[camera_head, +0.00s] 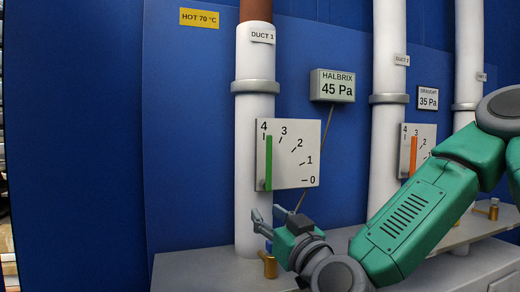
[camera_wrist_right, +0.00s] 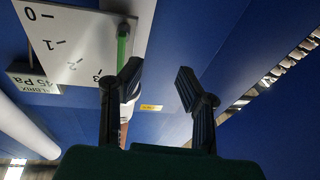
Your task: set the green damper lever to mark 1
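The green damper lever (camera_head: 268,163) stands upright at mark 4 on the white scale plate (camera_head: 305,143) on duct 1. The plate's marks run from 4 at top left to 0 at lower right. My right gripper (camera_head: 268,213) is open and empty, just below the lower edge of the plate. In the right wrist view the green lever (camera_wrist_right: 122,45) shows beyond the left finger of the open gripper (camera_wrist_right: 160,72), not between the fingers. Whether the finger touches it, I cannot tell. My left gripper is not in view.
A meter reading 45 Pa (camera_head: 332,86) hangs right of duct 1 (camera_head: 256,55). A second plate with an orange lever (camera_head: 413,155) is on duct 2 (camera_head: 388,60). A grey ledge (camera_head: 200,270) with a brass fitting (camera_head: 269,264) lies below.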

